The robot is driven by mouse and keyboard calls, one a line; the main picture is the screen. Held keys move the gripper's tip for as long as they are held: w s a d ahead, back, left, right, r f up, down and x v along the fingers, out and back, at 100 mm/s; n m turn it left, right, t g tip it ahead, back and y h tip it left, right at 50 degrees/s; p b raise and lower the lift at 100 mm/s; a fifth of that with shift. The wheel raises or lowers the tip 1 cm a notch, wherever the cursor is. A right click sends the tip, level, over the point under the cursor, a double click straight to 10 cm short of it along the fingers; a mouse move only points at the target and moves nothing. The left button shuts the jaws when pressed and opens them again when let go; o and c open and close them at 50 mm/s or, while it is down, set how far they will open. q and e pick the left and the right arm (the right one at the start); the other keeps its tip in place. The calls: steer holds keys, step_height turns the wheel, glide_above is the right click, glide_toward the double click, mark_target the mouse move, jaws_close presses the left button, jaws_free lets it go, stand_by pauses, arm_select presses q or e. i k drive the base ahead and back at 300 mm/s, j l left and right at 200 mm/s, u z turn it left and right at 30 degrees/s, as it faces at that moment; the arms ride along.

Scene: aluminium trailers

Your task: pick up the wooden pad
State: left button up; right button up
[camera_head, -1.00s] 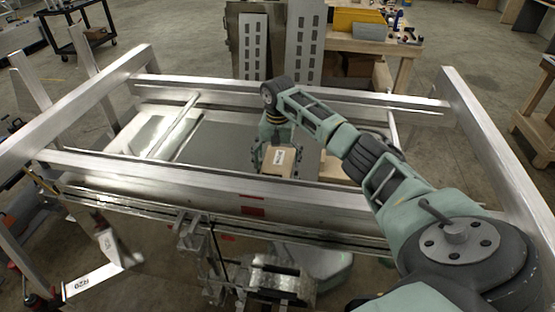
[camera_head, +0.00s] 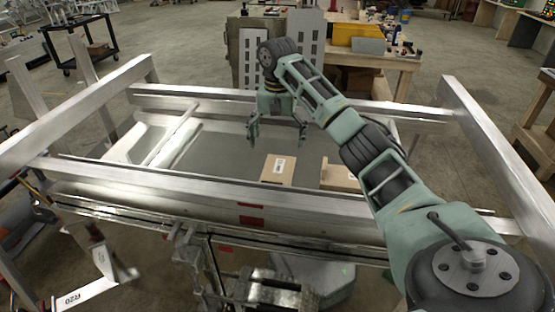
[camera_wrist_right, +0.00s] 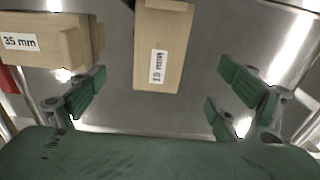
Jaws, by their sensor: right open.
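A wooden pad (camera_head: 278,168) with a white label lies on the grey metal floor inside the trailer frame. A second wooden pad (camera_head: 338,176) lies to its right, partly hidden by the frame rail and my arm. My right gripper (camera_head: 277,140) is open and empty, above and behind the first pad. In the right wrist view, the labelled pad (camera_wrist_right: 163,50) is at the top middle, beyond the open fingers of my right gripper (camera_wrist_right: 165,98). The other pad (camera_wrist_right: 50,42), marked "35 mm", is at the upper left. My left gripper does not show.
The front rail (camera_head: 200,180) of the aluminium trailer frame runs between me and the pads, with the back rail (camera_head: 200,94) behind them. The metal floor left of the pads is mostly clear. A wooden workbench (camera_head: 372,60) stands behind the trailer.

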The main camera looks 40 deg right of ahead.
mark_target(335, 178)
steer(key=k+j, duration=0.8)
steer(key=j, duration=0.15)
